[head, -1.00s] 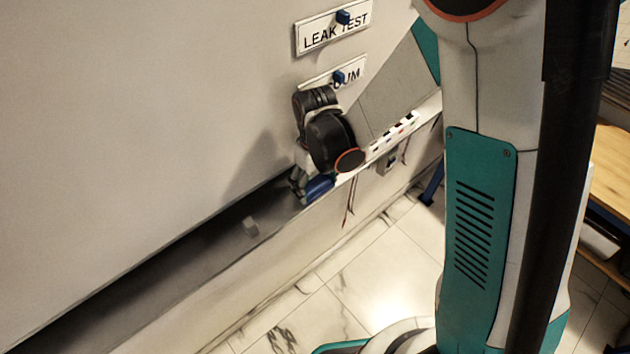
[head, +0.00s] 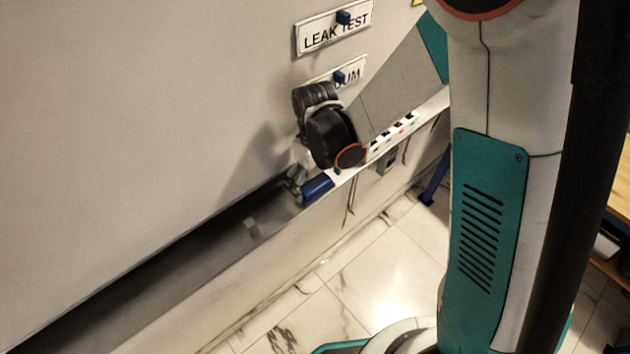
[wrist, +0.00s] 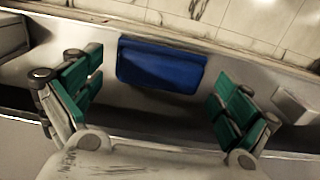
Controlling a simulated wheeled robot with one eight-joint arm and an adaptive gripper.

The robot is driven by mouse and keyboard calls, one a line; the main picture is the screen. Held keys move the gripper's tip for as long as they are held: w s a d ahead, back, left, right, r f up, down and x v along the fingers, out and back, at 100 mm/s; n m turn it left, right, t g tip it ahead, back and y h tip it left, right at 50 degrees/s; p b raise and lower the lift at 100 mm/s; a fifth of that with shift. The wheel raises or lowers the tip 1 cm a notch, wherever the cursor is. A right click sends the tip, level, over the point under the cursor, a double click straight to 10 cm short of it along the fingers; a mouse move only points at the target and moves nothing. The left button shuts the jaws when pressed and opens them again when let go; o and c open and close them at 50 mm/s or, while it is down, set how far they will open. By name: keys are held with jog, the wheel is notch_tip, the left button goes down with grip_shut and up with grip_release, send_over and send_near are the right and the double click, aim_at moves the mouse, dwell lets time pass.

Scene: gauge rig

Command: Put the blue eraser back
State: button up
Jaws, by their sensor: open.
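The blue eraser (head: 317,187) lies on the ledge along the bottom of the white board. In the wrist view the blue eraser (wrist: 161,66) sits between the two green-padded fingers of my gripper (wrist: 158,98), with a gap on each side. My gripper is open and not touching it as far as I can see. In the head view my gripper (head: 297,184) is low at the ledge beside the eraser, partly hidden by my wrist.
The ledge (head: 190,268) runs along the board (head: 130,120). The LEAK TEST sign (head: 335,28) and a second, partly covered sign (head: 325,75) hang above, each with a blue magnet. Light blocks (wrist: 296,104) flank the gripper.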

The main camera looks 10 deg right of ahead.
aim_at(315, 184)
notch_tip(315, 184, up, 11)
jog(key=shift+p, duration=0.4)
dwell(0.4)
